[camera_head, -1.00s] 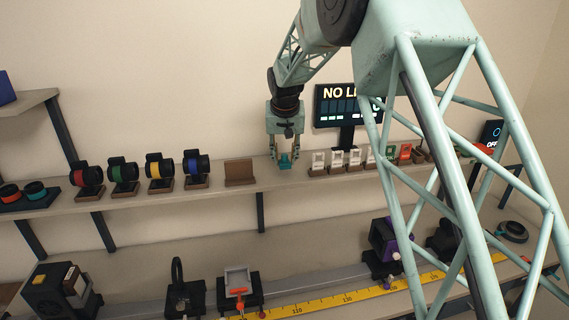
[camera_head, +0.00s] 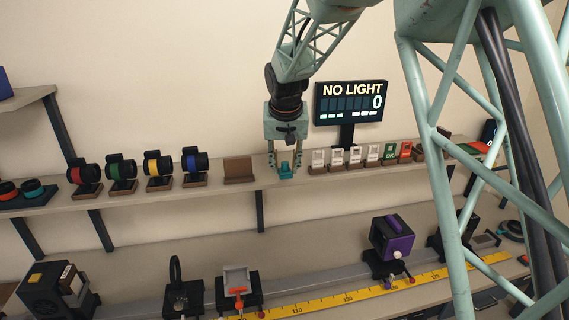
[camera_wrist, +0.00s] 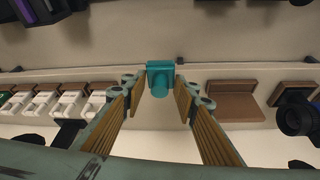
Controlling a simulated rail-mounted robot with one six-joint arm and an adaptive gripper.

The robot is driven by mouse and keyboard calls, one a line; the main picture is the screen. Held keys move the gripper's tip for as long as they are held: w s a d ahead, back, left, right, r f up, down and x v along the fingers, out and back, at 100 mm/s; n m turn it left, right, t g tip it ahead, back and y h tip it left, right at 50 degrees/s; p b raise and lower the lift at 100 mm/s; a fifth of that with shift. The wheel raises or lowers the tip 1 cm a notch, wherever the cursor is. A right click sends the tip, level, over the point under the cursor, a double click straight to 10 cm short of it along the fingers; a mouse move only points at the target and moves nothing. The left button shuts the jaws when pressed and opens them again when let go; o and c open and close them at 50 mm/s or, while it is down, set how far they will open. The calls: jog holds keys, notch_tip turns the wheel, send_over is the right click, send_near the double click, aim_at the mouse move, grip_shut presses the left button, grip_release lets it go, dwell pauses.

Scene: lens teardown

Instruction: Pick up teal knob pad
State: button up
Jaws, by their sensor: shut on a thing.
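The teal knob pad (camera_head: 286,171) is a small teal piece at the front of the upper shelf (camera_head: 330,178), between a brown block and a row of pale cards. My gripper (camera_head: 286,165) points down with one finger on each side of it and is shut on it. The wrist view shows the teal knob pad (camera_wrist: 160,75) between the fingertips of my gripper (camera_wrist: 159,88). Whether its underside touches the shelf is hard to tell.
A brown block (camera_head: 239,170) stands left of my gripper, and pale cards (camera_head: 336,157) in stands are close on the right. A "NO LIGHT" display (camera_head: 351,103) rises behind them. Several colour-banded lenses (camera_head: 122,172) stand farther left. A yellow ruler (camera_head: 345,297) lies below.

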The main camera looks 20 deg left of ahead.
aim_at(285, 172)
jog(key=shift+s+d+r+b, duration=0.15)
jog(key=shift+s+d, duration=0.2)
jog(key=shift+s, duration=0.55)
jog(key=shift+s+d+r+b, duration=0.1)
jog(key=shift+s+d, duration=0.2)
jog(key=shift+s, duration=0.55)
jog(key=shift+s+d+r+b, duration=0.15)
jog(key=shift+s+d, duration=0.2)
jog(key=shift+s, duration=0.55)
jog(key=shift+f, duration=0.1)
